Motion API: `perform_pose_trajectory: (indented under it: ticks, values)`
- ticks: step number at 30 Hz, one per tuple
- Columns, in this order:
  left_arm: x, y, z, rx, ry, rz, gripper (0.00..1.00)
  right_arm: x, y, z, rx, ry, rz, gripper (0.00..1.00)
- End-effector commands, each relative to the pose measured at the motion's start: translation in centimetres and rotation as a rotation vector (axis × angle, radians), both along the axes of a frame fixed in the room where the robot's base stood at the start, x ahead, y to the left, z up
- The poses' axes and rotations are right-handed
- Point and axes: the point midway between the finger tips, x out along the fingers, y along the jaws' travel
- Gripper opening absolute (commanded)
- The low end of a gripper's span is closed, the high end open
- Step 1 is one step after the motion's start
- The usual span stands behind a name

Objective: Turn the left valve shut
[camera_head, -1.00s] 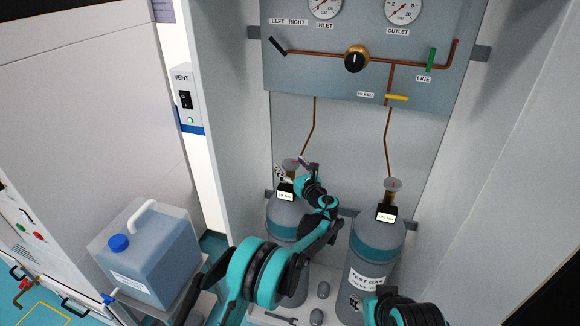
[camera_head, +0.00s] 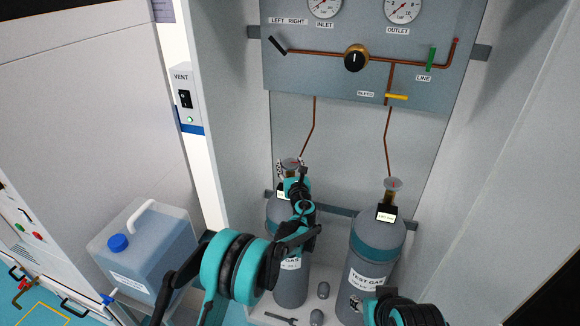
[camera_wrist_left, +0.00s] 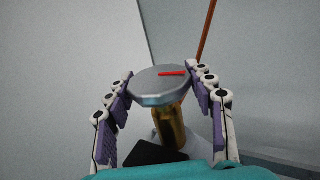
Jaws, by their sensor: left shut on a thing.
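The left valve is a round grey handwheel (camera_wrist_left: 165,82) with a red mark on top, on a brass stem above the left gas cylinder (camera_head: 290,285). In the head view the handwheel (camera_head: 291,161) shows small at the cylinder's top, partly hidden by my gripper. My left gripper (camera_wrist_left: 165,95) has its purple-padded fingers on both sides of the handwheel and is shut on it. In the head view the left gripper (camera_head: 288,168) reaches the valve from the front. My right gripper is out of view.
A second cylinder (camera_head: 378,257) with its own valve (camera_head: 393,184) stands to the right. Behind is a panel (camera_head: 310,76) with gauges, copper pipes and a black knob (camera_head: 356,58). A blue-capped canister (camera_head: 150,250) stands at left. A wrench (camera_head: 279,318) lies in front of the cylinders.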

Motion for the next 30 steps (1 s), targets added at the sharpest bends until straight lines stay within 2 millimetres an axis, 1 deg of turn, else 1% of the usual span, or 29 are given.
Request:
perform_pose_trajectory:
  ticks: [2,21,30]
  values:
    - [0.01,0.38,-0.03,0.0,0.0,-0.069,0.25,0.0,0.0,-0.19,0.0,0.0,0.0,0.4]
    - [0.13,0.14,-0.01,0.0,0.0,-0.669,0.25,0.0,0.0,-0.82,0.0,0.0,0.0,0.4]
    - [0.08,-0.07,0.01,0.0,0.0,-0.883,0.25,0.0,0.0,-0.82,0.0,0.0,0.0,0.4]
